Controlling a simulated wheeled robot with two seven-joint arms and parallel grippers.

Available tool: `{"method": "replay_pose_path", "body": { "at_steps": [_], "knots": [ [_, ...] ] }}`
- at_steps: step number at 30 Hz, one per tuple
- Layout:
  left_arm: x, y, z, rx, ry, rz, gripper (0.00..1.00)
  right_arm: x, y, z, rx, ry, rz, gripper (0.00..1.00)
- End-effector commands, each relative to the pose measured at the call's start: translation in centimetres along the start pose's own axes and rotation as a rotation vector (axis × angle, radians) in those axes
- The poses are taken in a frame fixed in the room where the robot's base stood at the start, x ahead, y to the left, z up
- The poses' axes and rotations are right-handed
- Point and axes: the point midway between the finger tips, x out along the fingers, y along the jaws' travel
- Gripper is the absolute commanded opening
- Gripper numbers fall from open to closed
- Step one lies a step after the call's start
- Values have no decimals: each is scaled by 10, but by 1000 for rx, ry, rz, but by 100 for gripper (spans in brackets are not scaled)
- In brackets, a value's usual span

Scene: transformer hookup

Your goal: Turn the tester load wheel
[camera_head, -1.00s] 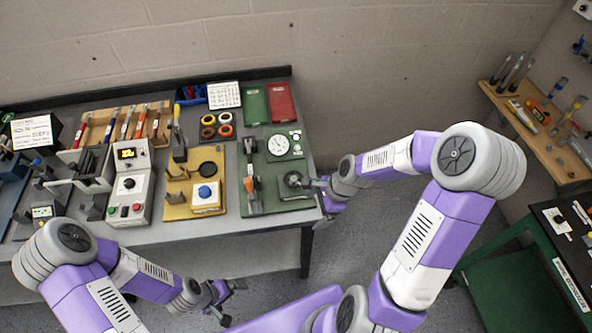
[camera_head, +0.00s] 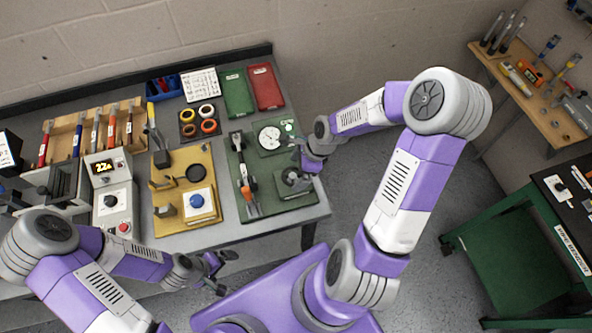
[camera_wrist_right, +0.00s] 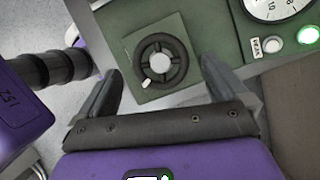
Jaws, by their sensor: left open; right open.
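The tester load wheel (camera_wrist_right: 160,62) is a dark spoked handwheel with a light hub and a small pale knob, on a green tester board (camera_head: 290,210). In the head view the wheel (camera_head: 293,178) is at the board's right side, partly hidden by my right gripper. My right gripper (camera_head: 305,163) is open and close to it. My left gripper (camera_head: 222,270) is open and empty in front of the table.
A round dial gauge (camera_head: 270,137) sits behind the wheel, with a lit green lamp (camera_wrist_right: 308,35) near it. A clamp with an orange part (camera_head: 250,190) lies left of the wheel. A yellow board with a blue button (camera_head: 197,201) stands further left. The table's right edge is close by.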

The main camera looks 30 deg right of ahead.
Motion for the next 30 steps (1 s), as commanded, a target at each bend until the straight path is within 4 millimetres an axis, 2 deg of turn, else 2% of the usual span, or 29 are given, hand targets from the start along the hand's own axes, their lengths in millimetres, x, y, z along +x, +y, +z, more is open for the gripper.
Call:
{"method": "replay_pose_path", "body": {
  "at_steps": [3, 12, 14, 23, 30],
  "knots": [
    [2, -1, 0, 0, 1, 0, 100, 10, 0, 0, -2, -1, 1, 100],
    [2, -1, 0, 0, 1, 0, 100, 12, 0, 0, -1, 0, -1, 100],
    [2, -1, 0, 0, 1, 0, 100, 12, 0, 0, -2, 0, -1, 92],
    [2, -1, 0, 0, 1, 0, 100, 12, 0, 0, -1, 0, -1, 46],
    [1, 0, 0, 0, 1, 0, 100, 12, -1, 0, -18, 0, 6, 45]
  ]
}}
